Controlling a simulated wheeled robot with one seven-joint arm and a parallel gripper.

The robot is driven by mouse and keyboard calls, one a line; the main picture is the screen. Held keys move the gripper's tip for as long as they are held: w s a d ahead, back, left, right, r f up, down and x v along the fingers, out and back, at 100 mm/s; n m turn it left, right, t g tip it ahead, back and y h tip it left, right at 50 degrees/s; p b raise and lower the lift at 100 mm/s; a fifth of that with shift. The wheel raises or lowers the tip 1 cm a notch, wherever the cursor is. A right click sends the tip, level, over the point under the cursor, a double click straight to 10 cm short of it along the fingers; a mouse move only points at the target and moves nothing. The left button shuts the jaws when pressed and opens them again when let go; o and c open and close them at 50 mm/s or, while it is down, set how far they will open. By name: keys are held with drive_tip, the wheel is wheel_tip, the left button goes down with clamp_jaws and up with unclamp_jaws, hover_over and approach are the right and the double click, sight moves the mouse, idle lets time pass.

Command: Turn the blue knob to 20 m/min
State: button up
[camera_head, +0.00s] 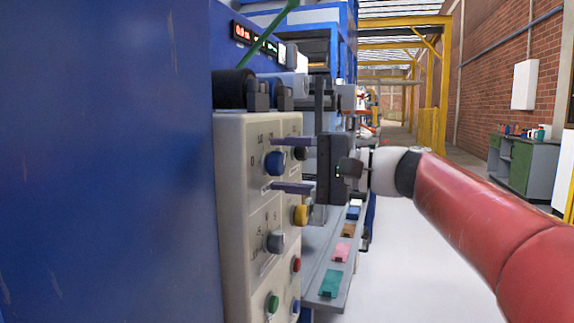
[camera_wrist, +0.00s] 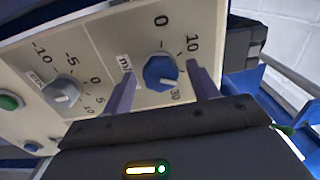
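The blue knob (camera_head: 274,162) sits on the upper part of a pale control panel (camera_head: 232,215); it also shows in the wrist view (camera_wrist: 160,71). Its dial shows 0, 10 and 30; no 20 can be read, and the right finger covers part of that side. A white mark on the knob faces the lower right, toward the 30 side; its exact setting is unclear. My gripper (camera_wrist: 164,88) is open, with one finger on each side of the knob and visible gaps. In the head view, its fingers (camera_head: 273,165) reach above and below the knob.
A grey knob (camera_wrist: 62,92) with a -10 to 10 scale and a green button (camera_wrist: 10,102) are beside it. A yellow knob (camera_head: 300,215) and red button (camera_head: 296,265) are lower on the panel. A red display (camera_head: 242,32) is above; a tray (camera_head: 333,262) with coloured pieces lies behind.

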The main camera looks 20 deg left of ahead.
drive_tip(key=d+b, duration=0.1)
drive_tip(key=d, duration=0.6)
drive_tip(key=shift+s+d, duration=0.3)
drive_tip(key=shift+d, duration=0.1)
drive_tip(key=shift+f, duration=0.1)
drive_tip(key=s+d+f+t+h, duration=0.1)
drive_tip(key=s+d+f+h, duration=0.5)
drive_tip(key=f, duration=0.5)
drive_tip(key=s+d+f+t+h, duration=0.1)
drive_tip(key=s+d+f+h, duration=0.5)
drive_tip(key=f, duration=0.6)
drive_tip(key=s+d+f+t+h, duration=0.2)
drive_tip(key=s+d+f+h, duration=0.4)
drive_tip(key=f, duration=0.6)
drive_tip(key=s+d, duration=0.2)
drive_tip(key=d, duration=0.1)
drive_tip(key=shift+d+n, duration=0.35)
drive_tip(key=shift+n, duration=0.05)
